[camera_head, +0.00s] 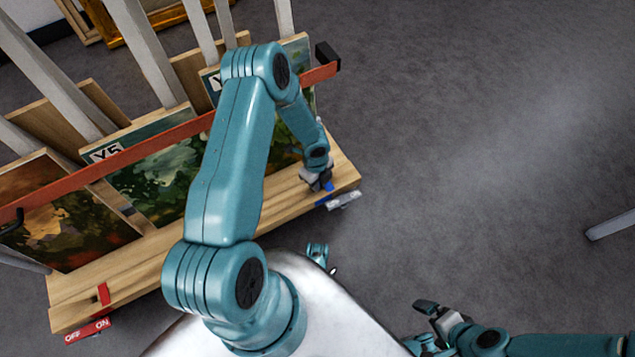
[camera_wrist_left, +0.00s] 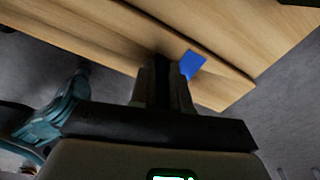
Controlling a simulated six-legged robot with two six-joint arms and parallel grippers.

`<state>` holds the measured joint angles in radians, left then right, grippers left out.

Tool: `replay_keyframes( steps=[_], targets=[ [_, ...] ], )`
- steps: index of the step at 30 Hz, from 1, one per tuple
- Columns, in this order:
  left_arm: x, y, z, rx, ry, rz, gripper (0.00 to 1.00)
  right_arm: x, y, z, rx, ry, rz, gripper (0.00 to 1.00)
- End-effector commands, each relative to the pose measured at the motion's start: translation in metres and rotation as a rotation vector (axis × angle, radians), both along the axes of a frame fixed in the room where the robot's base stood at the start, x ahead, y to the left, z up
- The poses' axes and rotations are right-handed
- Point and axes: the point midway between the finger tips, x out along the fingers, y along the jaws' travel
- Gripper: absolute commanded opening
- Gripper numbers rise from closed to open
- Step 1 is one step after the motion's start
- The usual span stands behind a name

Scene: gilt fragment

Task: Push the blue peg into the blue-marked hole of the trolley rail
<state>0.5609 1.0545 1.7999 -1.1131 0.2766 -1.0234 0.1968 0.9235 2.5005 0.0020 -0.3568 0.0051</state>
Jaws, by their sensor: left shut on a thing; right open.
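My left gripper (camera_head: 319,181) is over the right end of the trolley's wooden rail (camera_head: 281,203), close above its front edge. Its dark fingers (camera_wrist_left: 163,85) are shut on the blue peg, which the fingers largely hide in both views. A blue mark (camera_wrist_left: 192,64) lies on the wood just right of the fingers in the left wrist view; blue also shows beside the gripper in the head view (camera_head: 328,187). The hole cannot be made out, nor whether the peg is in it. My right gripper (camera_head: 432,322) is open and empty at the lower right, away from the trolley.
Paintings (camera_head: 158,178) stand on the trolley behind an orange-red bar (camera_head: 150,146). The grey floor at right is largely clear.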

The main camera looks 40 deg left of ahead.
Motion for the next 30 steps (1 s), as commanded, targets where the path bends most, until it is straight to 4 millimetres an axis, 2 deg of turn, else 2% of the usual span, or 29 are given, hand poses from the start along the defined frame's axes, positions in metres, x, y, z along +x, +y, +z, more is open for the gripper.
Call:
replay_keyframes(
  steps=[6, 7, 9, 20, 23, 30],
  targets=[
    [0.000, 0.000, -0.003, 0.000, 0.000, 0.000, 0.00, 0.000, 0.000, -0.003, 0.000, -0.001, -0.001, 1.00],
    [0.000, 0.000, -0.003, 0.000, 0.000, 0.000, 0.19, 0.001, -0.001, -0.003, 0.000, -0.002, -0.002, 1.00],
    [0.000, 0.000, -0.002, 0.000, 0.000, 0.000, 0.41, 0.001, 0.000, -0.002, 0.000, -0.001, -0.001, 1.00],
    [0.000, 0.000, 0.004, 0.000, 0.000, 0.000, 0.41, 0.000, 0.000, 0.004, 0.000, 0.001, 0.001, 1.00],
    [0.000, 0.001, 0.021, 0.001, 0.000, -0.002, 0.41, -0.002, 0.002, 0.012, 0.002, 0.003, 0.006, 1.00],
    [0.000, 0.004, 0.079, 0.002, -0.001, 0.000, 0.41, -0.008, 0.007, 0.040, 0.006, 0.014, 0.030, 1.00]
  ],
)
